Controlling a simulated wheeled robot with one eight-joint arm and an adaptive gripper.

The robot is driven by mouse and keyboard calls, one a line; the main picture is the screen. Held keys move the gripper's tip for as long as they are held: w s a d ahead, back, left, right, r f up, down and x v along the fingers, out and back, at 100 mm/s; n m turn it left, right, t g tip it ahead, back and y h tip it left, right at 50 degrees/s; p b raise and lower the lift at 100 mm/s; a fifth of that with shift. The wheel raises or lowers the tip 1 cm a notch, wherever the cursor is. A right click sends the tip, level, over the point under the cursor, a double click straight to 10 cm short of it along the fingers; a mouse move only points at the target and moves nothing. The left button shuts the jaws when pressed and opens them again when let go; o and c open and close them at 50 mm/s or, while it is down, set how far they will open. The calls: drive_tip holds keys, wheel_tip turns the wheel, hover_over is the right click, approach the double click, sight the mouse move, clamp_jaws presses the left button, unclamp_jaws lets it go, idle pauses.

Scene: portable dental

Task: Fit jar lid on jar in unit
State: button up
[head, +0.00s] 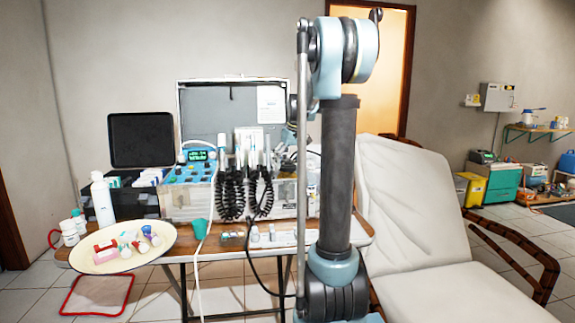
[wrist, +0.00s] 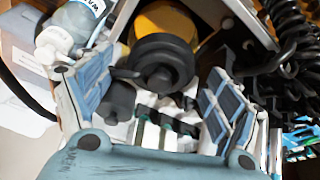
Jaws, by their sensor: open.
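My gripper (wrist: 158,88) is open in the wrist view, with its blue-grey padded fingers apart. A black round stepped piece (wrist: 162,62), which looks like the jar lid, shows between and beyond the fingers. A yellow-orange round body (wrist: 158,20), perhaps the jar, shows behind it. I cannot tell whether the lid is seated on it or whether a finger touches it. A smaller dark cylinder (wrist: 114,101) is beside the left finger. The dental unit (head: 190,197) is an open case on the table in the head view. My arm hides its right part and my gripper there.
A clear labelled bottle (wrist: 76,24) stands close by the left finger. Black coiled cords (wrist: 285,40) hang on the right; they also show on the unit's front (head: 232,190). A cream tray (head: 85,262) with small items sits at the table's left. A reclined chair (head: 415,215) stands right.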

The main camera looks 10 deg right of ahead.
drive_tip(key=v, duration=1.2)
drive_tip(key=s+a+f+m, duration=0.1)
drive_tip(key=s+f, duration=0.4)
drive_tip(key=s, duration=0.5)
drive_tip(key=s+a+f+m, duration=0.1)
drive_tip(key=s+f, duration=0.4)
drive_tip(key=s, duration=0.5)
drive_tip(key=s+f+m+g+h, duration=0.1)
drive_tip(key=s+f+m, duration=0.1)
drive_tip(key=s+f, duration=1.8)
drive_tip(key=shift+s+d+f, duration=0.1)
drive_tip(key=shift+w+f, duration=0.2)
drive_tip(key=shift+w, duration=0.2)
